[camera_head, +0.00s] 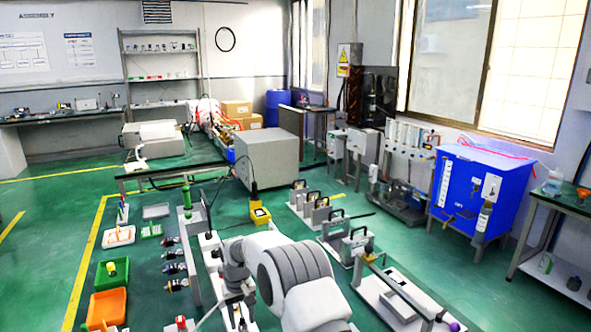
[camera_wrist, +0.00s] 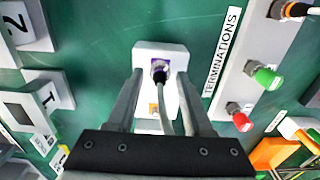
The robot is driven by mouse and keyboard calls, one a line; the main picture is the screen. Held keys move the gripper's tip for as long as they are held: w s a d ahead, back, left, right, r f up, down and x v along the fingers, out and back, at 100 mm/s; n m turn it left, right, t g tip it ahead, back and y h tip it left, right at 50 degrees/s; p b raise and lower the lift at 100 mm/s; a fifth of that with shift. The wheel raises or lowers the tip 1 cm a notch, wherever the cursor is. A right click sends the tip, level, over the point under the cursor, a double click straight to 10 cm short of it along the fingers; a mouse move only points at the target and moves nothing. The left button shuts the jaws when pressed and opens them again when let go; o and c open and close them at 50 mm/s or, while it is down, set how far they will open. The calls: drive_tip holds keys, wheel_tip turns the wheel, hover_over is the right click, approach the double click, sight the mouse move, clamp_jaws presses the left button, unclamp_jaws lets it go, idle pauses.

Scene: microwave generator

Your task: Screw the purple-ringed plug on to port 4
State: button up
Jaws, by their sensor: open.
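The purple-ringed plug (camera_wrist: 160,68) sits at a white block (camera_wrist: 146,50) in the wrist view, with a grey cable running from it toward my gripper. My gripper (camera_wrist: 161,78) is open, with one finger on each side of the plug and cable. Gaps show between the fingers and the plug, and I cannot tell the depth between them. Numbered blocks 1 (camera_wrist: 40,104) and 2 (camera_wrist: 22,24) are at the left of the wrist view. Port 4 cannot be identified in either view. In the head view my arm covers part of the work area.
A strip labelled TERMINATIONS (camera_wrist: 222,52) carries green (camera_wrist: 266,78) and red (camera_wrist: 240,121) capped parts. In the head view, a row of upright blocks (camera_head: 315,212) stands right of my arm. Orange (camera_head: 106,307) and green (camera_head: 113,272) trays lie at left.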

sight(242, 318)
clamp_jaws()
idle(1.3)
drive_tip(key=shift+r, duration=0.1)
drive_tip(key=shift+r+p, duration=1.35)
drive_tip(key=shift+r, duration=1.6)
drive_tip(key=shift+s+a+f+b, duration=0.1)
drive_tip(key=shift+s+a+b, duration=0.1)
drive_tip(key=shift+s, duration=0.6)
drive_tip(key=shift+s+a+f+b, duration=0.1)
drive_tip(key=shift+s+a+b, duration=0.15)
drive_tip(key=shift+s, duration=0.55)
drive_tip(key=shift+s+a+f+b, duration=0.1)
drive_tip(key=shift+s+a+b, duration=0.1)
drive_tip(key=shift+s, duration=0.6)
drive_tip(key=shift+s, duration=0.1)
drive_tip(key=shift+s+a+f+b, duration=0.1)
drive_tip(key=shift+s+a+b, duration=0.1)
drive_tip(key=shift+s, duration=0.55)
drive_tip(key=shift+s+a+b, duration=0.15)
drive_tip(key=shift+s+a, duration=0.1)
drive_tip(key=shift+s, duration=0.55)
drive_tip(key=shift+s+a+f+b, duration=0.1)
drive_tip(key=shift+s+a+b, duration=0.1)
drive_tip(key=shift+s, duration=0.55)
